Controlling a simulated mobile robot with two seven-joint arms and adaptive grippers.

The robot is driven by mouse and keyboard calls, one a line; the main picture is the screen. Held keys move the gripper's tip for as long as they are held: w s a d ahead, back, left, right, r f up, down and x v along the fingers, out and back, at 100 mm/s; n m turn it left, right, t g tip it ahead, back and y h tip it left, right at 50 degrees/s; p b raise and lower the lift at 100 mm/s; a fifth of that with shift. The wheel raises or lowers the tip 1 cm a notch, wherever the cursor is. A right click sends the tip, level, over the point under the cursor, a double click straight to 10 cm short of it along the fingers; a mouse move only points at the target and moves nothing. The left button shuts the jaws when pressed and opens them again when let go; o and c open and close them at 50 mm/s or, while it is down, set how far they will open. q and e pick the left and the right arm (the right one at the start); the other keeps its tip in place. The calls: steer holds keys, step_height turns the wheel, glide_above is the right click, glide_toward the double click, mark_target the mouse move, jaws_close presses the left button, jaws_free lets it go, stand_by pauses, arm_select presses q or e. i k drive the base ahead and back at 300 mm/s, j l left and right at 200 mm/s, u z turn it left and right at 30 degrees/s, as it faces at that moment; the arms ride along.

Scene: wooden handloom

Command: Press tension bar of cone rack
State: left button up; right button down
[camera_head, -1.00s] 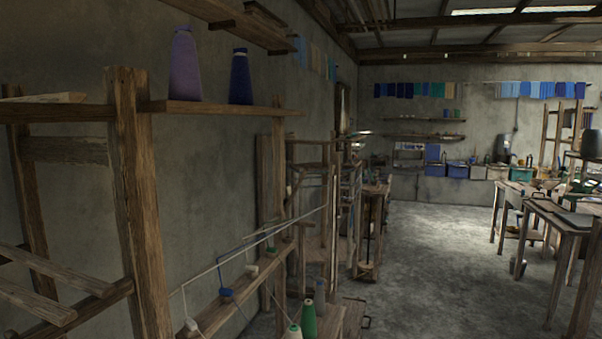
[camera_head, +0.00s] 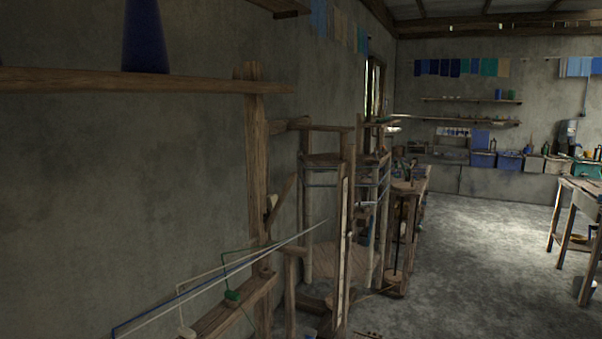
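The wooden cone rack fills the left side. Its upper shelf (camera_head: 200,84) carries a dark blue yarn cone (camera_head: 145,38), cut off by the top edge. The rack's upright post (camera_head: 255,165) stands at the shelf's right end. A sloping lower wooden bar (camera_head: 238,308) holds a green guide (camera_head: 232,297) and a white guide (camera_head: 186,331). White, blue and green threads run along it. I cannot tell for sure which part is the tension bar. Neither of my grippers is in view.
A wooden loom frame (camera_head: 345,235) stands just beyond the rack, with more wooden frames behind it. Worktables (camera_head: 575,190) stand at the right. Blue bins (camera_head: 483,159) line the far wall. The concrete floor (camera_head: 470,250) between is clear.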

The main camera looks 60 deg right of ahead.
mark_target(292, 176)
steer(key=i+l, duration=0.1)
steer(key=l, duration=1.4)
